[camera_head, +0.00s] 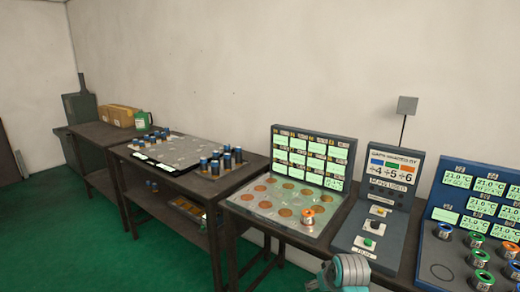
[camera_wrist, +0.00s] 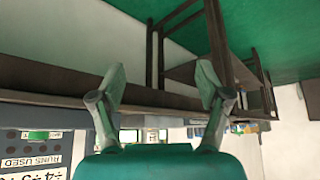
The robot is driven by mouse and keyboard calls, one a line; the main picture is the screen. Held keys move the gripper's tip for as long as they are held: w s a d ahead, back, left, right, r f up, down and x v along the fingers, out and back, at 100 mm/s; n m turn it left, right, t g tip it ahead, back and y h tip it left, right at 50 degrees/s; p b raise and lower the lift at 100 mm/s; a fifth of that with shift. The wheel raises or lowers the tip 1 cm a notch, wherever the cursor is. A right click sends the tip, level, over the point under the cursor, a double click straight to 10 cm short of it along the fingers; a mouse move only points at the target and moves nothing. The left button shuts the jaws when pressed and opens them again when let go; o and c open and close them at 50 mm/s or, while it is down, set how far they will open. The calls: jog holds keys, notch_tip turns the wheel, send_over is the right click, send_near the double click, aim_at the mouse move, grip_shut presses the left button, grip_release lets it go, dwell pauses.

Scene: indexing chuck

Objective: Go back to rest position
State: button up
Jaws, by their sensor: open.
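My gripper (camera_wrist: 161,82) shows in the wrist view with its two fingers spread apart and nothing between them. The wrist view is upside down, with the brown table edge (camera_wrist: 45,85) and the green floor (camera_wrist: 100,30) beyond the fingers. In the head view a grey-green rounded part of my arm shows at the bottom edge, in front of the control panel; the fingers cannot be made out there.
A tray with round copper pads (camera_head: 262,203) holds one orange-ringed cylinder (camera_head: 308,217). To its right stand a button panel (camera_head: 372,232) and a blue station (camera_head: 450,245) with several ringed cylinders. A perforated plate (camera_head: 178,151) lies on the left table. Green floor is clear at left.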

jog(key=s+f+t, duration=0.1)
jog(key=s+f, duration=0.4)
jog(key=s, duration=0.4)
jog(key=s+f+m+t, duration=0.1)
jog(key=s+f+t, duration=0.1)
jog(key=s+f, duration=0.6)
jog(key=s+f+t, duration=0.1)
jog(key=s+f, duration=0.2)
jog(key=s, duration=0.8)
jog(key=s+r+t, duration=0.2)
jog(key=s+r, duration=0.7)
jog(key=s, duration=0.5)
jog(key=s+r+t, duration=0.2)
jog(key=s+r, duration=0.7)
jog(key=s, duration=0.6)
jog(key=shift+a+m+h, duration=0.25)
jog(key=shift+m+h, duration=0.15)
